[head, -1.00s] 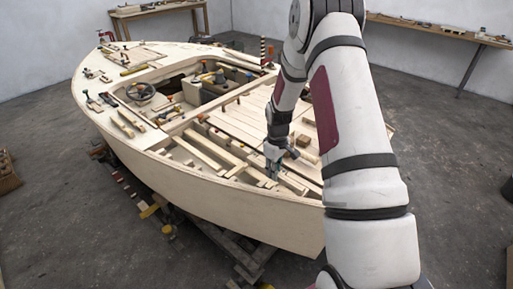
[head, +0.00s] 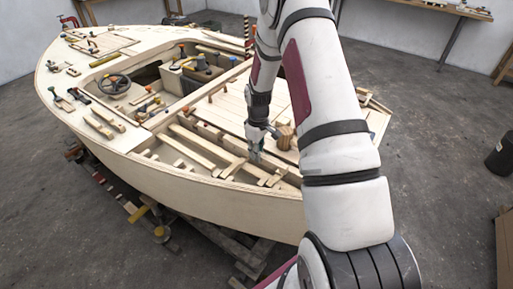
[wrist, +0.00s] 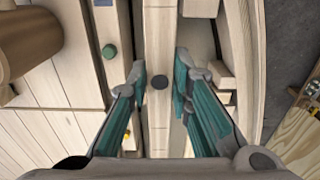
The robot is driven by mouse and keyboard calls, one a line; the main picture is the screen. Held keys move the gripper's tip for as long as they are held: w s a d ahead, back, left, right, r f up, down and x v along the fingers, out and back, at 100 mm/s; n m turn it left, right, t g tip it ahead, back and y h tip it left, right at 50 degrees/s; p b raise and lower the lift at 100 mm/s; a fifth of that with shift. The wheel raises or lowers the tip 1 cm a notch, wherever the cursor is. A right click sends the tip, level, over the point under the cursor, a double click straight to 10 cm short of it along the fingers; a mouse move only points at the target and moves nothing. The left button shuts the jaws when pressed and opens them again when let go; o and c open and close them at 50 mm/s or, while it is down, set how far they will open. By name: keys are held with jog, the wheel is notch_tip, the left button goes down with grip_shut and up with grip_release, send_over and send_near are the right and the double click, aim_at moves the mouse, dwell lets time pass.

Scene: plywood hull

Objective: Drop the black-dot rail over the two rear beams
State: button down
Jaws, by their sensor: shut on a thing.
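The black-dot rail is a pale wooden strip (wrist: 159,120) with a black dot (wrist: 159,82). It runs top to bottom through the middle of the wrist view. My gripper (wrist: 160,80) is shut on the rail, one green-and-grey finger on each side, close to the dot. In the head view my gripper (head: 256,156) points down into the near part of the open hull. Pale wooden beams (head: 199,146) lie around it there. Which of them are the two rear beams, and whether the rail touches them, I cannot tell.
A green-dot piece (wrist: 109,51) lies left of the rail in the wrist view. A brown wooden cylinder (wrist: 25,45) stands at upper left, on the planked deck (head: 226,105). The hull's side wall (wrist: 245,50) rises close on the right.

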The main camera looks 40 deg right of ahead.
jog(key=b, duration=0.1)
send_over(258, 172)
jog(key=shift+w+f, duration=0.1)
jog(key=shift+f, duration=2.25)
jog(key=shift+f+b, duration=0.35)
jog(key=shift+f, duration=0.15)
jog(key=shift+f+b, duration=0.3)
jog(key=shift+f, duration=0.65)
jog(key=c, duration=1.4)
grip_release()
jog(key=shift+o, duration=0.2)
jog(key=shift+s, duration=0.2)
notch_tip(258, 172, up, 12)
jog(key=shift+f, duration=0.1)
